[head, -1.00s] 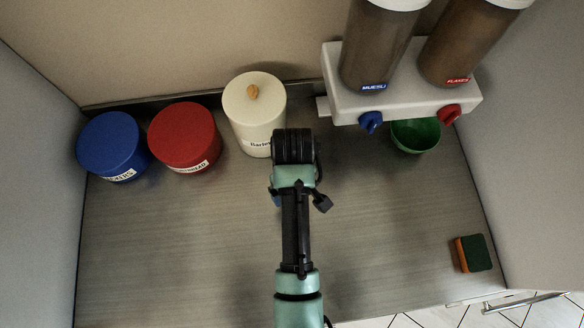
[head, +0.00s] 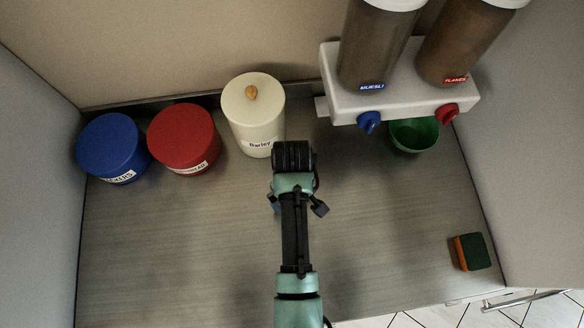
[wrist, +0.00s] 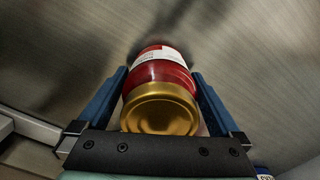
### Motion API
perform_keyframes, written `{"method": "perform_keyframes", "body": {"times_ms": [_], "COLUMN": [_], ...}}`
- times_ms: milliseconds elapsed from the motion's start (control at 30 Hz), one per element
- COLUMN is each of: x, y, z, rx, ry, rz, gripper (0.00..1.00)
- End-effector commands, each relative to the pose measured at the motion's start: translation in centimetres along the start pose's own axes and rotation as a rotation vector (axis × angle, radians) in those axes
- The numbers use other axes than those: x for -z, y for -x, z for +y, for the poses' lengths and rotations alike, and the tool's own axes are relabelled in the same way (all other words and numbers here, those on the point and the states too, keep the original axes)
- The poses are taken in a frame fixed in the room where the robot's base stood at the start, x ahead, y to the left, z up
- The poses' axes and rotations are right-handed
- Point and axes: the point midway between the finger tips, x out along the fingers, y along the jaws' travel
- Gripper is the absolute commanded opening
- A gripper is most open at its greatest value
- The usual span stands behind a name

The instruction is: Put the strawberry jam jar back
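The strawberry jam jar (wrist: 160,75) shows in the wrist view, with red contents, a white label and a gold lid (wrist: 160,108) turned toward the camera. The blue fingers of my gripper (wrist: 160,82) lie along both sides of the jar and appear to touch it. In the head view my wrist (head: 293,158) is over the middle of the counter, just in front and right of the cream Barley canister (head: 253,105). It hides the jar and most of the fingers there. The counter surface lies beyond the jar, with dark shadows around it.
Blue (head: 112,145) and red (head: 184,137) canisters stand at the back left. A white dispenser (head: 400,92) with two hoppers is at the back right, above a green bowl (head: 414,135). A sponge (head: 470,252) lies front right. The front left counter (head: 170,250) is clear.

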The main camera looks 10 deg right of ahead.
Motion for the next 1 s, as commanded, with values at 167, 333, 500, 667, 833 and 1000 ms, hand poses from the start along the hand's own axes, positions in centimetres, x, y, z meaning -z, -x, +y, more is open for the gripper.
{"method": "perform_keyframes", "body": {"times_ms": [167,333,500,667,833,1000], "x": [0.1,0.2,0.2,0.1,0.0,0.0], "y": [1.5,4.8,8.5,11.3,12.3,12.3], "z": [0.1,0.1,0.1,0.0,0.0,0.0], "rx": [-0.002,-0.003,-0.003,-0.001,0.000,0.000], "ry": [0.000,0.000,0.001,0.001,0.000,0.000], "rz": [0.003,0.005,0.006,0.002,0.000,0.000], "gripper": [1.00,1.00,1.00,1.00,1.00,1.00]}}
